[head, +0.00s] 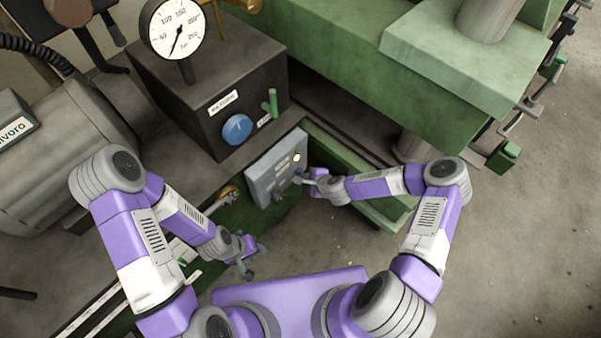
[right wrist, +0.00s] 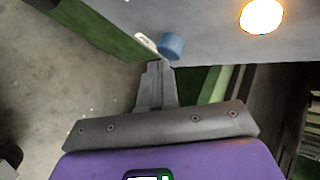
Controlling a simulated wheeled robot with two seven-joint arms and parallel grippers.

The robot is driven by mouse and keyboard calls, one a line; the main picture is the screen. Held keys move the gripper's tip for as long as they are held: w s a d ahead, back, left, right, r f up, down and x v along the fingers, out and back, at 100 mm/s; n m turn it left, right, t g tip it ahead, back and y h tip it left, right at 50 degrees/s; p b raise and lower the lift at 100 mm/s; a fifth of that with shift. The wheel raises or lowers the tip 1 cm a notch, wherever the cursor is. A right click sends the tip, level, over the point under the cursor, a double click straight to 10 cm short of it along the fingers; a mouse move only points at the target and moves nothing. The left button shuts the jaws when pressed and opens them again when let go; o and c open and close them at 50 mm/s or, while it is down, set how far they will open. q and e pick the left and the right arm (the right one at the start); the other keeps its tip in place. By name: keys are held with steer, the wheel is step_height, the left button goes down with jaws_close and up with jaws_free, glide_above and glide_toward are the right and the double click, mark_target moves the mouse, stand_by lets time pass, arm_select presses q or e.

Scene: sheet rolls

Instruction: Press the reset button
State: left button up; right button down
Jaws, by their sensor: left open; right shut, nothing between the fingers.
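A grey control panel (head: 268,175) with a lit lamp (head: 297,157) is fixed at the front of the green machine. In the right wrist view, a round blue button (right wrist: 172,45) stands out from the panel face (right wrist: 215,35), beside a small white label (right wrist: 145,42). The glowing lamp (right wrist: 261,15) is to its right. My right gripper (head: 304,181) is at the panel, shut and empty. Its fingertips (right wrist: 160,66) are just below the button in the wrist view; I cannot tell whether they touch it. My left gripper (head: 255,261) is open and empty, low and away from the panel.
A dark box (head: 195,90) with a gauge (head: 175,28), a large blue knob (head: 237,129) and a green lever (head: 271,102) stands behind the panel. A grey motor (head: 65,150) is at left. Green machine beams (head: 350,75) lie at the back right. Open floor (head: 520,240) is at right.

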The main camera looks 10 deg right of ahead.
steer(key=shift+w+a, duration=0.3)
steer(key=shift+w, duration=0.05)
stand_by(0.6)
steer(key=shift+s+d, duration=0.6)
steer(key=shift+s, duration=0.1)
steer(key=s+d, duration=0.1)
steer(key=s, duration=0.1)
steer(key=s+d, duration=0.2)
steer(key=shift+p, duration=0.35)
stand_by(0.5)
